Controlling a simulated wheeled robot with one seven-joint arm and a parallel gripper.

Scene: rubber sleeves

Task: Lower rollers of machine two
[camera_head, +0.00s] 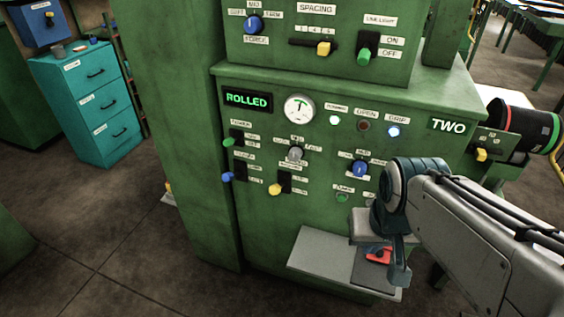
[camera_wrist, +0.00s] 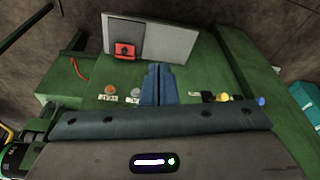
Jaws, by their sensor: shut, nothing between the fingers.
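Machine two is the green cabinet (camera_head: 290,215) marked TWO, with a lit display (camera_head: 247,100) reading ROLLED. Its front carries a round white gauge (camera_head: 299,109), a green lever (camera_head: 229,142), a blue lever (camera_head: 228,176), a yellow lever (camera_head: 276,188), a grey knob (camera_head: 295,154) and a blue knob (camera_head: 360,168). Most labels are too small to read. My gripper (camera_wrist: 158,70) is shut and empty in front of the lower panel. In the wrist view the yellow lever (camera_wrist: 222,98) and blue lever (camera_wrist: 261,101) lie to its right, small buttons to its left. My arm hides the panel's lower right.
A grey plate (camera_head: 318,250) with a red part (camera_head: 378,255) juts out low at the front. A dark roll (camera_head: 512,124) and a yellow-tipped lever (camera_head: 481,155) are at the right. Teal drawers (camera_head: 95,100) stand at the left. The floor between is clear.

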